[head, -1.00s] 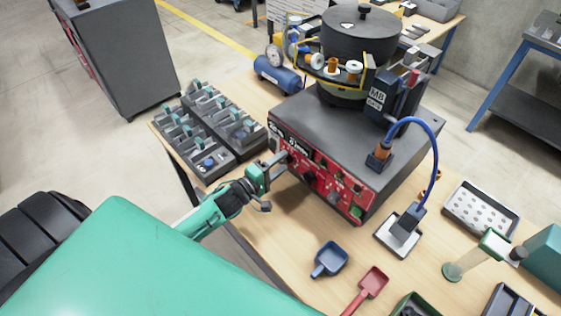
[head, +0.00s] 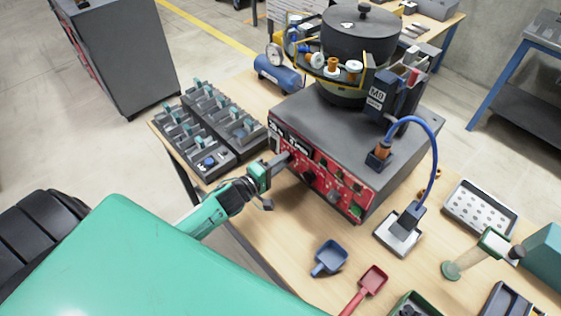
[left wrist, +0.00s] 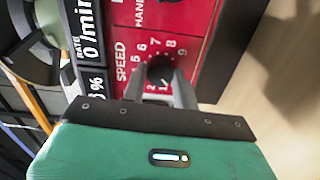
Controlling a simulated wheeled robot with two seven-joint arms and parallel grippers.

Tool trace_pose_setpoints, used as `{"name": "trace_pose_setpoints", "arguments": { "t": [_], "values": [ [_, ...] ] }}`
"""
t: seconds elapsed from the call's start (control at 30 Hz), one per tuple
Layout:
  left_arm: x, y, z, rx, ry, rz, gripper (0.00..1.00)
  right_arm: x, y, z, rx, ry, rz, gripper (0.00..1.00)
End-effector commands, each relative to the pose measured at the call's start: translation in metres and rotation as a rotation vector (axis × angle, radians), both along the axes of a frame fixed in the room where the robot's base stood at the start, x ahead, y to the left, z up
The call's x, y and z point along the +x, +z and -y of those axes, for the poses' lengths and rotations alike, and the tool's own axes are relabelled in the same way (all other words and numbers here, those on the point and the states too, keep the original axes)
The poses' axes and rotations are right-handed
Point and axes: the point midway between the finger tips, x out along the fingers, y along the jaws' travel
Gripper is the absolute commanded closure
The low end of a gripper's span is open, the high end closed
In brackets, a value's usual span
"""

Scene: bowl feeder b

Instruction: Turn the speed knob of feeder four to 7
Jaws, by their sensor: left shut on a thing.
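The feeder's red front panel (head: 322,183) faces my left arm. In the left wrist view, the dark round speed knob (left wrist: 160,70) sits on the red panel (left wrist: 190,18) beside the word SPEED, with a ring of white digits around it. My left gripper (head: 284,159) reaches the panel's left part. In the left wrist view, the fingers of my left gripper (left wrist: 160,88) stand on either side of the knob, shut on it. The knob's pointer cannot be read clearly; the fingers hide part of the scale. My right gripper is not in view.
The bowl (head: 358,40) stands on the feeder's grey housing (head: 300,105). Grey bins (head: 205,140) stand left of it. A blue scoop (head: 330,258) and a red scoop (head: 371,283) lie in front. A blue cable (head: 436,150) arches at the right.

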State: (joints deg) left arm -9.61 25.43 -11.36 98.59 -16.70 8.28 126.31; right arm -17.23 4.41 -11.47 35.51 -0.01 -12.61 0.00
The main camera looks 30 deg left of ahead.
Motion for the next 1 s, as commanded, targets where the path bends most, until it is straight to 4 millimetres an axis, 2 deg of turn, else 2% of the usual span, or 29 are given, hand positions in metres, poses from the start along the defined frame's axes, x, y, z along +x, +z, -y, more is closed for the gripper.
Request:
{"name": "trace_pose_setpoints", "arguments": {
  "t": [0.27,1.0],
  "values": [
    [0.0,0.001,0.0,0.168,0.001,0.055,0.94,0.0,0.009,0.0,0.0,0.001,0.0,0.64],
    [0.0,0.0,0.0,0.828,0.0,0.288,0.94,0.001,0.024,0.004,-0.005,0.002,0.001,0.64]
  ]
}}
